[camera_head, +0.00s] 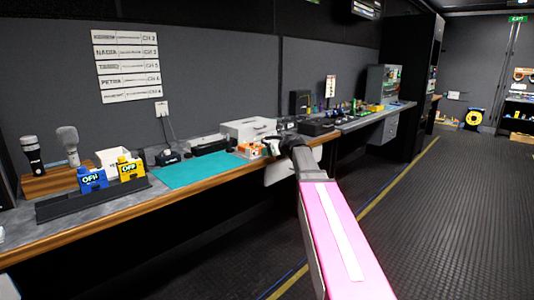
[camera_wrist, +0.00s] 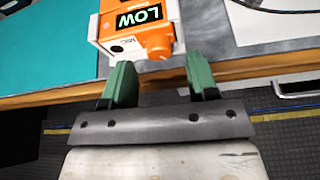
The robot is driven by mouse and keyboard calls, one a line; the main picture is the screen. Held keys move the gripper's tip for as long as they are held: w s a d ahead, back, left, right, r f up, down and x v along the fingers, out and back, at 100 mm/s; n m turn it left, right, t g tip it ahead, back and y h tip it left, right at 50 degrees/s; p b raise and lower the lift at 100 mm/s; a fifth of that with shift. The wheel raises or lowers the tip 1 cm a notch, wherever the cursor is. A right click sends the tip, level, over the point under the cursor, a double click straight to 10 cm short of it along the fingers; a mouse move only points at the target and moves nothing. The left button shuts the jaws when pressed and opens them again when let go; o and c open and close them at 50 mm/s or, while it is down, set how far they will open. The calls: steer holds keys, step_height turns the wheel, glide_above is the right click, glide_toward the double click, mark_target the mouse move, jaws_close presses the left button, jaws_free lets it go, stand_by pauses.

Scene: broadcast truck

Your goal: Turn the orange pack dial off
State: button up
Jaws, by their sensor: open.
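The orange pack (camera_wrist: 112,22) shows at the top of the wrist view, with a green "LOW" label on it. Its orange round dial (camera_wrist: 157,46) sticks out from the front face towards my gripper. The pack also shows in the head view (camera_head: 249,151), at the counter edge beside the teal mat. My gripper (camera_wrist: 158,62) is open, with its two green fingers apart. The dial lies just ahead of the gap between the fingertips, and I see no contact. In the head view my gripper (camera_head: 272,146) is right of the pack and partly hidden by my wrist.
The teal mat (camera_head: 200,169) lies left of the pack on the counter (camera_head: 122,205). A blue pack (camera_head: 92,180) and a yellow pack (camera_head: 130,169), both labelled "OFF", stand farther left. A white case (camera_head: 248,129) stands behind. The floor on the right is clear.

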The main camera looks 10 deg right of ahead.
steer(key=shift+x, duration=1)
steer(key=c, duration=0.9)
steer(key=shift+c, duration=0.2)
steer(key=shift+s+a, duration=0.1)
steer(key=shift+n+h, duration=0.4)
steer(key=shift+n, duration=0.1)
steer(key=o, duration=0.9)
steer(key=shift+o, duration=0.2)
